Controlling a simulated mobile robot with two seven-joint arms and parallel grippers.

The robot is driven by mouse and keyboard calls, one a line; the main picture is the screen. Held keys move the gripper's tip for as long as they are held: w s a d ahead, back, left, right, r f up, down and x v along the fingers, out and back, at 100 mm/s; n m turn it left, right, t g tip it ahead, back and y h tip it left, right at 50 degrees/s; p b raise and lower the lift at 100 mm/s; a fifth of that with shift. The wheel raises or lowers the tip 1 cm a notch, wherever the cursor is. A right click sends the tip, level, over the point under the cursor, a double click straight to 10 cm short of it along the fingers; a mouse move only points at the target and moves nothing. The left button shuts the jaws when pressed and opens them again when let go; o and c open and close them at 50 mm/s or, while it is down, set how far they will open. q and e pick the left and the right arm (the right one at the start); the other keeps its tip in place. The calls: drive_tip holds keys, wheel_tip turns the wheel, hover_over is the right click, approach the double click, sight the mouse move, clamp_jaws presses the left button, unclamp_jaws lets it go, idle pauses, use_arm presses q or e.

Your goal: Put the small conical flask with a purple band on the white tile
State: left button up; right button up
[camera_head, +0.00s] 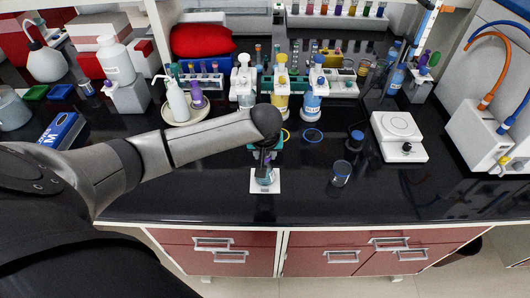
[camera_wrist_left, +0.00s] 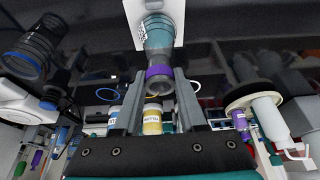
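The small conical flask (camera_head: 265,177) has blue-green contents and a purple band round its neck. It stands upright over the white tile (camera_head: 274,188), with its base within the tile's outline. I cannot tell whether the base touches the tile. In the left wrist view the flask (camera_wrist_left: 159,38) lies in front of the white tile (camera_wrist_left: 133,9), its purple band near my fingertips. My left gripper (camera_head: 266,155) is above the tile; in the left wrist view its fingers (camera_wrist_left: 160,85) close on both sides of the flask's neck. My right gripper is in neither view.
A blue-banded glass vessel (camera_head: 341,173) stands to the right of the tile, with a hotplate (camera_head: 399,130) beyond it. Several dispenser bottles, including a yellow one (camera_head: 281,95), stand behind.

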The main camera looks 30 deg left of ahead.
use_arm(q)
drive_tip(key=o, duration=0.4)
drive_tip(key=shift+o, duration=0.2)
drive_tip(key=p+v, duration=0.1)
drive_tip(key=v, duration=1.1)
drive_tip(key=shift+r, duration=0.2)
drive_tip(key=shift+w+d, duration=0.1)
